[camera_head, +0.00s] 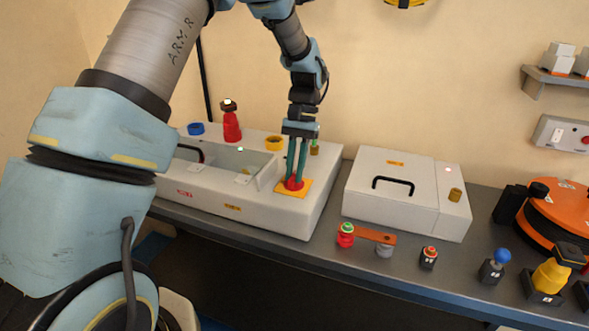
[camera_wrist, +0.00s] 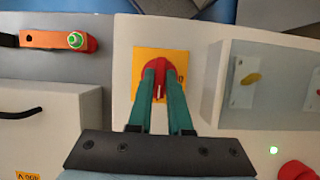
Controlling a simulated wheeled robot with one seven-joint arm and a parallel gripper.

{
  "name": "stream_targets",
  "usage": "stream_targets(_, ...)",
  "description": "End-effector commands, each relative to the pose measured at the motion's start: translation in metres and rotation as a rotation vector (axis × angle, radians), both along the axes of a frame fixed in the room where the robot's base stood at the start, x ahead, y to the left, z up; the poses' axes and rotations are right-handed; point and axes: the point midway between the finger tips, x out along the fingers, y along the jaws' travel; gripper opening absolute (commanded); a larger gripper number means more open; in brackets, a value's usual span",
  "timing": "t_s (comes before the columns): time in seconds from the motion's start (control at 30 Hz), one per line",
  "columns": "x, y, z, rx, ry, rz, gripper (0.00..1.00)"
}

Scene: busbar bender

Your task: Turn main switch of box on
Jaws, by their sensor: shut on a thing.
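The main switch is a red rotary knob on a yellow plate, set in the top of the white box (camera_head: 270,217). The red knob (camera_head: 293,184) is at the box's right front corner in the head view. In the wrist view the knob (camera_wrist: 158,70) shows at the centre on its yellow plate (camera_wrist: 140,62), with a pale mark on it between the fingers. My gripper (camera_head: 295,178) points down with its green fingers on either side of the knob, shut on it. The fingers (camera_wrist: 159,90) hide part of the knob.
A second white box (camera_head: 377,202) with a black handle stands to the right. A red post with a green top (camera_head: 346,235) and an orange bar (camera_head: 375,235) stand in front of it. A red signal post (camera_head: 231,123) rises at the back of the first box. An orange reel (camera_head: 560,218) is at far right.

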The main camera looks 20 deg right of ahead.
Motion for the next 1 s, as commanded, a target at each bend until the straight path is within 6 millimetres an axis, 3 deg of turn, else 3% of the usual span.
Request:
stream_targets(0.43,0.0001,0.0002,-0.0003,0.000,0.000,-0.010,0.00)
stream_targets(0.47,0.0001,0.0001,-0.0003,0.000,0.000,-0.010,0.21)
stream_targets(0.7,-0.0001,0.0001,-0.0002,0.000,0.000,-0.009,0.47)
stream_targets(1.0,0.0010,-0.0009,0.0020,-0.001,-0.001,-0.008,0.47)
